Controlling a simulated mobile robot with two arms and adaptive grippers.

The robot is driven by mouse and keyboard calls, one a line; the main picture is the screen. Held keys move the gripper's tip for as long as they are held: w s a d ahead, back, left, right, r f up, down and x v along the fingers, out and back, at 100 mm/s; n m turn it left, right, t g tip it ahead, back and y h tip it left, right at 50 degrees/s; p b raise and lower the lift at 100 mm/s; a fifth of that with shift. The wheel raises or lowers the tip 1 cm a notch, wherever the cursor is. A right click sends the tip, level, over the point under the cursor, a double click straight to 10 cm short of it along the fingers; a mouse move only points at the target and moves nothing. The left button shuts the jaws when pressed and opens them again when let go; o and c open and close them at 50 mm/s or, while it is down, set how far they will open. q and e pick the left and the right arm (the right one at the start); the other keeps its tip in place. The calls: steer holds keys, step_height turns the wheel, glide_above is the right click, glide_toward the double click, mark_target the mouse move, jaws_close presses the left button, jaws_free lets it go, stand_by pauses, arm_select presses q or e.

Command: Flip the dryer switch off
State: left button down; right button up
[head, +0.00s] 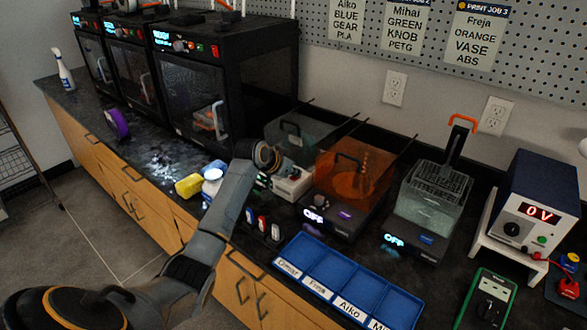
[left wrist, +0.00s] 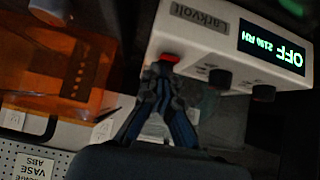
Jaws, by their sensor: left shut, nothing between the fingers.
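The dryer is a white box (head: 293,186) on the black counter, partly hidden behind my left arm in the head view. In the left wrist view the white dryer (left wrist: 205,33) appears upside down, with a lit display (left wrist: 270,50) that reads OFF and an RH value. A red switch (left wrist: 169,58) sits on its face near two dark knobs (left wrist: 219,76). My left gripper (left wrist: 164,78) is shut and empty, its fingertips right at the red switch; whether they touch it I cannot tell. In the head view the left gripper (head: 288,166) is at the dryer, small and partly hidden.
An orange tank (head: 352,183) stands right of the dryer, then a clear tank (head: 432,205) with a basket. A blue labelled tray (head: 345,283) lies in front. A yellow sponge-like block (head: 188,186) and white bottle (head: 212,178) lie left. Black printers (head: 222,75) stand behind.

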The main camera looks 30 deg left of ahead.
arm_select(q)
steer(key=shift+d+f, duration=0.1)
steer(key=shift+f, duration=0.1)
steer(key=shift+w+r, duration=0.1)
steer(key=shift+w, duration=0.65)
steer(key=shift+r, duration=0.2)
